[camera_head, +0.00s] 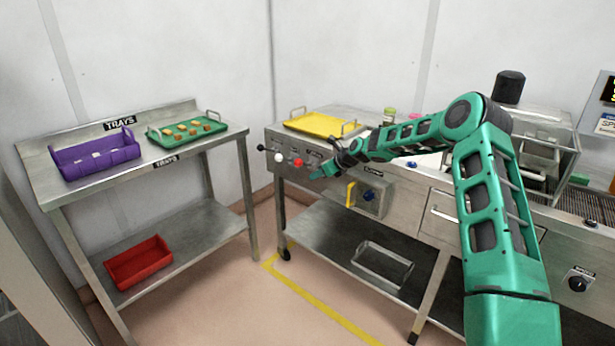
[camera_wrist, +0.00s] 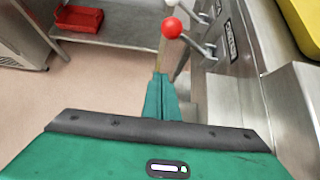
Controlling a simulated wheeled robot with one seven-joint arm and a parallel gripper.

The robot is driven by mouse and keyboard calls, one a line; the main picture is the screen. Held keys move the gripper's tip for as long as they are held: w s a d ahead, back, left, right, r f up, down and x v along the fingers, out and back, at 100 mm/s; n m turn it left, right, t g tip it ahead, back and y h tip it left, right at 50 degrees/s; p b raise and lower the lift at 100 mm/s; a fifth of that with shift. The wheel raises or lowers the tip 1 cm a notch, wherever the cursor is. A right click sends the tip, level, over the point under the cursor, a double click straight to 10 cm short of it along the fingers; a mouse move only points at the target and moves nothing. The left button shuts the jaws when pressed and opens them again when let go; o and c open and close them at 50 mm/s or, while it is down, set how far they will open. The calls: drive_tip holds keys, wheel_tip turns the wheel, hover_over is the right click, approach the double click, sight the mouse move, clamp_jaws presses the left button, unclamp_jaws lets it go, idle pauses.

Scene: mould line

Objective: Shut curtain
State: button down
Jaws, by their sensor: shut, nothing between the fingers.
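No hanging curtain is seen. Levers with ball knobs stick out of the steel machine's front (camera_head: 328,150): a black knob (camera_head: 260,147), a white knob (camera_head: 278,157) and a red knob (camera_head: 298,162). A dark label (camera_wrist: 231,40) sits beside the levers in the wrist view, too blurred to read surely. My gripper (camera_head: 315,175) is shut and empty, just right of and below the red knob. In the wrist view its fingertips (camera_wrist: 160,82) are together, with the red knob (camera_wrist: 172,28) beyond them; contact is not seen.
A yellow tray (camera_head: 320,125) lies on top. The left table (camera_head: 187,151) holds a purple basket (camera_head: 95,155) and a green tray (camera_head: 159,139). Floor between is clear.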

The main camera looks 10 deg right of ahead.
drive_tip(key=w+d+v, duration=0.1)
drive_tip(key=v, duration=0.6)
drive_tip(key=shift+s+d, duration=0.25)
drive_tip(key=shift+d, duration=0.05)
drive_tip(key=shift+r, duration=0.1)
drive_tip(key=s+d+r+n+g+h, duration=0.25)
drive_tip(key=s+n, duration=0.25)
drive_tip(key=s, duration=0.8)
drive_tip(key=s+d+r+n+g+h, duration=0.2)
drive_tip(key=s+d+r+n, duration=0.25)
drive_tip(key=s, duration=0.85)
drive_tip(key=s+d+r+n+g+h, duration=0.25)
drive_tip(key=s+n, duration=0.35)
drive_tip(key=s, duration=0.7)
drive_tip(key=s+n+g+y, duration=0.1)
drive_tip(key=s+n, duration=0.5)
drive_tip(key=s, duration=2.1)
drive_tip(key=shift+a+n+y, duration=0.3)
drive_tip(key=shift+a+n, duration=0.05)
drive_tip(key=shift+a, duration=0.1)
drive_tip(key=shift+f, duration=0.1)
